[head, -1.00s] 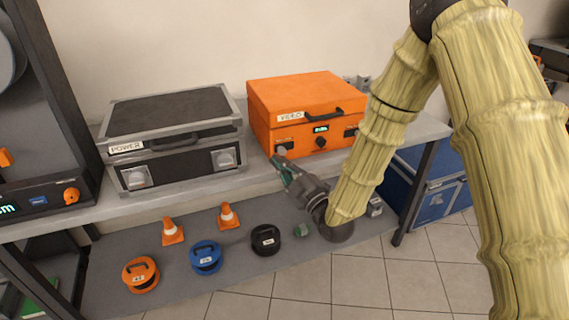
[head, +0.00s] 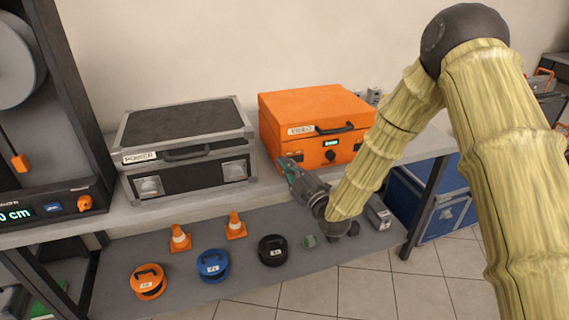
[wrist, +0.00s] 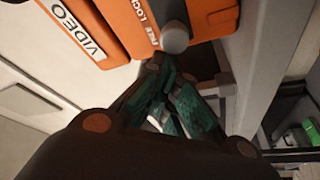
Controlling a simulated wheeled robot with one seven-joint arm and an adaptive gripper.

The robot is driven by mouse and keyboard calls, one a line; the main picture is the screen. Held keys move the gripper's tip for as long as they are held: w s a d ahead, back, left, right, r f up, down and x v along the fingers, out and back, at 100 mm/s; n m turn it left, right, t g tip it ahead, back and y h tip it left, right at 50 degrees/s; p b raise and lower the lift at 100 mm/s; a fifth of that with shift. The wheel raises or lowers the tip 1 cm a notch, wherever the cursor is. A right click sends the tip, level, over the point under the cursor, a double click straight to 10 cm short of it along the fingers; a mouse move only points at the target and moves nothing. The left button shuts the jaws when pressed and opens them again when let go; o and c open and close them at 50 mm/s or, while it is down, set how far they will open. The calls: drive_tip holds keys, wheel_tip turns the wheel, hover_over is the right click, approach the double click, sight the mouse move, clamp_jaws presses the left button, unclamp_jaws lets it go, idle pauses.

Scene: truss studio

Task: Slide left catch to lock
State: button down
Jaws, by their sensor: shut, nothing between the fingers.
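The orange case (head: 312,108) labelled VIDEO stands shut on the bench, with a black handle on its front. In the wrist view, a round grey knob (wrist: 175,40) sits on the orange case (wrist: 115,18), beside a label reading FREE and LOCK. I take this knob for the left catch. In the wrist view, my gripper's green fingers (wrist: 165,72) are shut and empty, close below the knob. I cannot tell whether they touch it.
A black and grey case (head: 190,112) labelled POWER stands to the left on the bench (head: 190,202). Orange, blue and black reels and two cones stand on the lower shelf (head: 205,294). A blue case (head: 428,212) is at the right.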

drive_tip(key=shift+d, duration=0.1)
drive_tip(key=d, duration=0.1)
drive_tip(key=w+d+b, duration=0.1)
drive_tip(key=d, duration=0.1)
drive_tip(key=shift+d, duration=0.2)
idle(0.3)
drive_tip(key=shift+s+a+r, duration=0.1)
drive_tip(key=shift+a+r, duration=0.35)
drive_tip(key=shift+r, duration=0.05)
drive_tip(key=s+d, duration=0.3)
drive_tip(key=s, duration=0.6)
drive_tip(key=shift+f+b, duration=0.2)
drive_tip(key=shift+b, duration=0.1)
